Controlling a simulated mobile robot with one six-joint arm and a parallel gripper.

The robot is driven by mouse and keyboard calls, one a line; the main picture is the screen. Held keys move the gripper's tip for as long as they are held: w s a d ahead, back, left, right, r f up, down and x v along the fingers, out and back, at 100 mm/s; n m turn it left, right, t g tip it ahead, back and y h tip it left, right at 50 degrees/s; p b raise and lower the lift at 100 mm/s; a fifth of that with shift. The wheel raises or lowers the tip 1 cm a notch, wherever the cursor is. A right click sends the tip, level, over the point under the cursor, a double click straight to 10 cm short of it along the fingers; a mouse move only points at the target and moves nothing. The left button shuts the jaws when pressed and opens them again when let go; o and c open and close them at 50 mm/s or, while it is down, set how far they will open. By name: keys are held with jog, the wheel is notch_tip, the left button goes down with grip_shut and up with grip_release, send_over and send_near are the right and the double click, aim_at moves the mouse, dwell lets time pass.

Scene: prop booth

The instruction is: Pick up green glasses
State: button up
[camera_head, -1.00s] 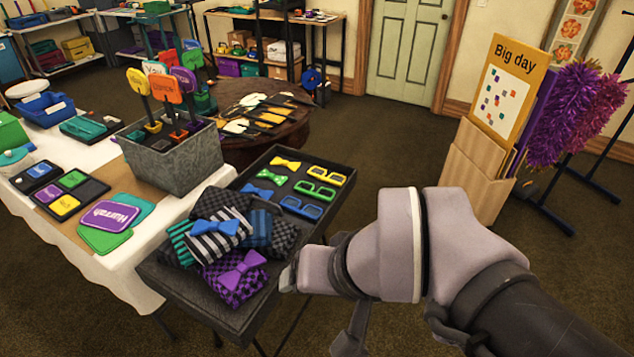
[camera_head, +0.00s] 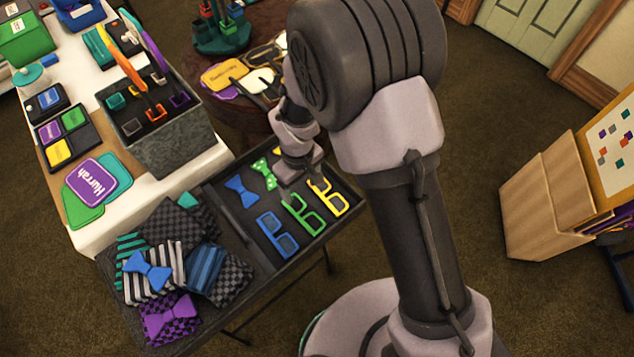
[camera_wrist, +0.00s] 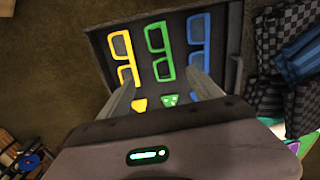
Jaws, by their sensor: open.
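The green glasses (camera_head: 303,215) lie in the dark tray between the yellow glasses (camera_head: 328,197) and the blue glasses (camera_head: 277,235). In the wrist view the green glasses (camera_wrist: 159,50) are in the middle, with the yellow glasses (camera_wrist: 123,58) to the left and the blue glasses (camera_wrist: 199,45) to the right. My gripper (camera_wrist: 158,85) is open and empty above the tray. Its fingers point toward the glasses, one on each side of the green pair. In the head view my gripper's fingertips are hard to make out.
The tray (camera_head: 222,214) also holds a blue bow tie (camera_head: 240,191) and a green spotted bow tie (camera_head: 265,173). Patterned cloths lie at its near left end, with a purple bow tie (camera_head: 169,316). A grey bin (camera_head: 178,147) stands on the white-covered table. A wooden holder stands right.

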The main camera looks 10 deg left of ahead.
jog(key=b, duration=0.3)
send_over(304, 213)
jog(key=f, duration=1)
jog(key=shift+a+f, duration=0.15)
jog(key=shift+a, duration=0.15)
jog(key=f, duration=0.1)
jog(key=f+b, duration=0.1)
jog(key=f, duration=0.1)
jog(key=f+b, duration=0.1)
jog(key=f, duration=0.1)
jog(key=shift+d+f, duration=0.15)
jog(key=shift+d, duration=0.1)
jog(key=shift+c, duration=1.3)
jog(key=c, duration=1.2)
